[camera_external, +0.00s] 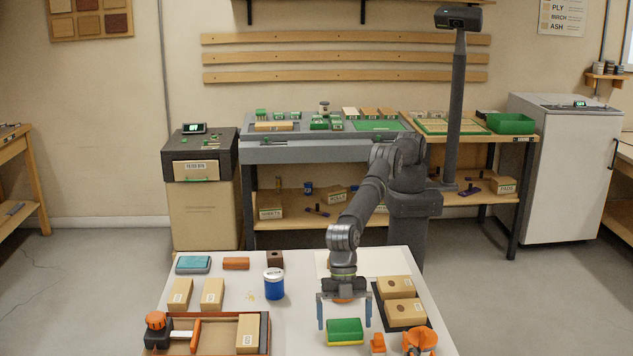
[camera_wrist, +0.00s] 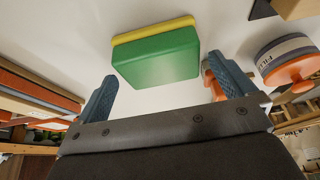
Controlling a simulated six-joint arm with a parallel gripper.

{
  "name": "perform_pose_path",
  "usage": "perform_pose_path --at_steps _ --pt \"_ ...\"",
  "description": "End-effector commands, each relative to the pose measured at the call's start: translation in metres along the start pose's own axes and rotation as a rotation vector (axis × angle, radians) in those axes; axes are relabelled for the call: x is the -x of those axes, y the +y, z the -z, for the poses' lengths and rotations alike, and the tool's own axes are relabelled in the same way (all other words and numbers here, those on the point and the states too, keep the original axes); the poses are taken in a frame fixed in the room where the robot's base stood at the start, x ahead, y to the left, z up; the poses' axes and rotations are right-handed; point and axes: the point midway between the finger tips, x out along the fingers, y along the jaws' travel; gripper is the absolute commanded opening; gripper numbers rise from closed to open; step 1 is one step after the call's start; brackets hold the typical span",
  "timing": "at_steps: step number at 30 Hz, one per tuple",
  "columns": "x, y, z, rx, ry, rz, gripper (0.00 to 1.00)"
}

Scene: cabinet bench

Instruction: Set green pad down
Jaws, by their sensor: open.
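The green pad (camera_external: 345,326) is a green block with a yellow layer, resting on the white bench top near the front. It also shows in the wrist view (camera_wrist: 158,62), beyond and between the fingertips. My gripper (camera_external: 344,316) is open, its two blue fingers spread wider than the pad. In the wrist view the fingers (camera_wrist: 166,82) stand to either side with clear gaps, and nothing is held. Whether the fingertips reach down to the pad's level is hard to tell.
A small orange piece (camera_external: 377,343) and an orange-topped round item (camera_external: 419,340) lie right of the pad. Tan boxes (camera_external: 404,312) sit on a dark mat further right. A blue jar (camera_external: 274,285) and a wooden tray (camera_external: 180,350) are left. Bench between jar and pad is clear.

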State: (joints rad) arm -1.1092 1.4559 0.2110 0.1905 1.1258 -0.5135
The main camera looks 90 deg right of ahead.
Motion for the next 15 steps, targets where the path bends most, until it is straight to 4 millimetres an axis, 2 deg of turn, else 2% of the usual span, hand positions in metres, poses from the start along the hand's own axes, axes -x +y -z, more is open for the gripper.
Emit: perform_pose_path --at_steps 15 --pt "0.081 0.0 0.0 -0.001 0.001 0.0 1.0"
